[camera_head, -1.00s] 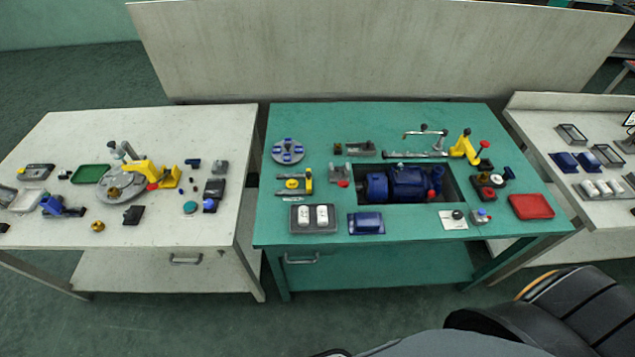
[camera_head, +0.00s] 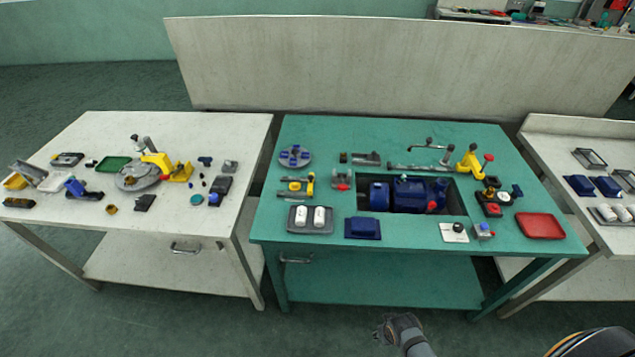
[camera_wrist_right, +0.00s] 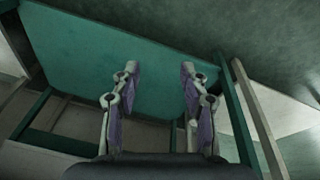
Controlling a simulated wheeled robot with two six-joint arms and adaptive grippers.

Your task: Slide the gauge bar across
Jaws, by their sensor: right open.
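A thin grey bar with a raised handle (camera_head: 428,147) stands at the back of the green bench, above a long grey rail (camera_head: 410,168). It may be the gauge bar, but it is too small to tell. A yellow clamp-like fixture (camera_head: 468,163) with a red knob stands at the rail's right end. My right gripper (camera_head: 384,329) is low in front of the green bench, away from everything on its top. In the right wrist view its two fingers (camera_wrist_right: 157,72) are apart with nothing between them. My left gripper is not in view.
A blue pump (camera_head: 405,194) sits in the cutout of the green bench (camera_head: 340,256). A red tray (camera_head: 540,226) lies at the right, a blue block (camera_head: 363,228) and a tray with white cylinders (camera_head: 310,219) at the front. Pale benches stand either side.

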